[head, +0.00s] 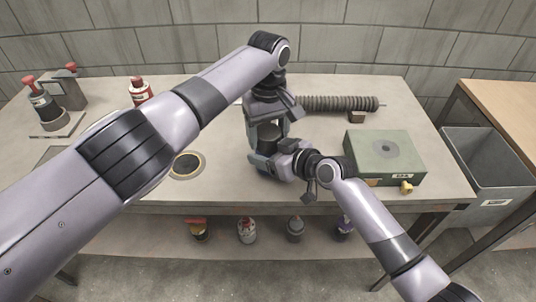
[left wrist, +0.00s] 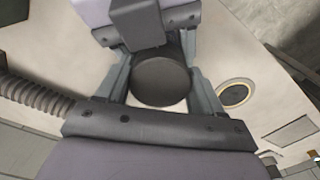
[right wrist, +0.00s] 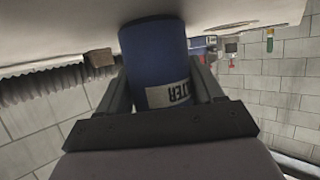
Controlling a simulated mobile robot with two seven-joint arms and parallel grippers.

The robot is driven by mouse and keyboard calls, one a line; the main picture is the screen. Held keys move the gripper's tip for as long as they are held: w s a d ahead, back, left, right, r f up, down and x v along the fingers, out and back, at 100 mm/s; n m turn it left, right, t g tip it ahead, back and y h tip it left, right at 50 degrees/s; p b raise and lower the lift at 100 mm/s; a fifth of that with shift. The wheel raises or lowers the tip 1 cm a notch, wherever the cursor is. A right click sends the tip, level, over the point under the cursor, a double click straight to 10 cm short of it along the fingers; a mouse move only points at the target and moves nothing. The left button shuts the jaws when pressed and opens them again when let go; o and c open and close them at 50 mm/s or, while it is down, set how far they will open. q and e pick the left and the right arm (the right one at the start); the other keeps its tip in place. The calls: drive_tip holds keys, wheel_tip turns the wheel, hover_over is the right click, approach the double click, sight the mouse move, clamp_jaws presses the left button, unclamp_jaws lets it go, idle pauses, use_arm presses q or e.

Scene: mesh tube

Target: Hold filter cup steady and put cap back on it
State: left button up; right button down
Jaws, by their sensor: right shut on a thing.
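The blue filter cup (right wrist: 155,55) stands upright on the table, with a white label showing part of its lettering upside down in the right wrist view. My right gripper (head: 268,162) is shut on its side. A dark round cap (left wrist: 161,82) shows between the fingers of my left gripper (left wrist: 162,92), directly over the cup. It also shows in the head view (head: 268,131). The left fingers stand on either side of the cap and look slightly apart from it. The joint between cap and cup is hidden, so I cannot tell whether the cap is seated.
A ribbed hose (head: 335,103) lies behind my grippers. A green box (head: 385,155) stands right of them. A round ringed hole (head: 187,165) is in the tabletop at left. Red-topped bottles (head: 140,91) stand at the back left. A grey bin (head: 485,160) is far right.

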use_arm(q)
drive_tip(key=c, duration=0.4)
drive_tip(key=shift+m, duration=0.9)
drive_tip(key=o, duration=1.2)
drive_tip(key=shift+o, duration=0.2)
wheel_tip(320, 180, up, 12)
use_arm(e)
drive_tip(key=shift+c, duration=0.4)
unclamp_jaws()
